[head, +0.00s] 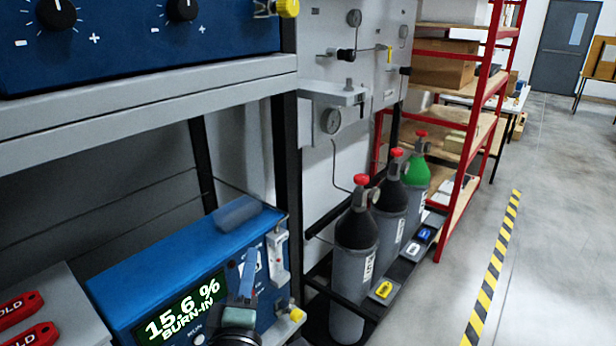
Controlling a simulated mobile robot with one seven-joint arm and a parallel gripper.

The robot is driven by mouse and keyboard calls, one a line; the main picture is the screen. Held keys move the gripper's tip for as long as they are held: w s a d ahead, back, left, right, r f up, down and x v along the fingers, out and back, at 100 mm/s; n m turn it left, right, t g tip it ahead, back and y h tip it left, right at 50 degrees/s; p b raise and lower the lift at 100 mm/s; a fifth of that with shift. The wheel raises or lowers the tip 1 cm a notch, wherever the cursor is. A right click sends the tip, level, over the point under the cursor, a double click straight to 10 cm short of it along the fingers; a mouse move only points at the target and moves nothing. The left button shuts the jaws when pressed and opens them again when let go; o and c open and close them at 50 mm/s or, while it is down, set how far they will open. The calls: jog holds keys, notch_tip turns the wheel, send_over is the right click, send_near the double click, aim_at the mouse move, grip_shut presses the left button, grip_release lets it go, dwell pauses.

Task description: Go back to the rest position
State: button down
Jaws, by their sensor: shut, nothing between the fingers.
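My gripper (250,272) shows at the lower middle of the head view, in front of the right part of the blue analyser (165,262). Its narrow grey-blue fingers point up and are together, with nothing seen between them. The dark round part below them is cut off by the bottom edge of the picture. The gripper covers part of the analyser's front; I cannot tell whether it touches it. The analyser's display (182,308) reads "15.6 % BURN-IN".
A grey shelf (150,100) above carries a blue unit with knobs (140,45). Several gas cylinders (356,250) stand in a rack on the right, before red shelving (466,150). Red "HOLD" handles (28,338) lie lower left. Floor beyond the striped tape (495,260) is clear.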

jog(key=s+d+r+m+t, duration=0.1)
jog(key=d+r+m, duration=0.15)
jog(key=r, duration=0.45)
jog(key=s+d+r+m+t+h, duration=0.1)
jog(key=r+m, duration=0.2)
jog(key=r, duration=0.4)
jog(key=s+d+r+m+t, duration=0.1)
jog(key=d+r+m+t, duration=0.15)
jog(key=r, duration=0.35)
jog(key=s+d+r+m+t, duration=0.1)
jog(key=s+r+m+t, duration=0.1)
jog(key=s+r+m, duration=0.2)
jog(key=s+d+r+m+t, duration=0.2)
jog(key=s+r+m, duration=0.2)
jog(key=s+r, duration=0.5)
notch_tip(320, 180, up, 6)
jog(key=shift+s+d+f+y, duration=0.15)
jog(key=shift+s+d+y, duration=0.1)
jog(key=shift+s+y, duration=0.1)
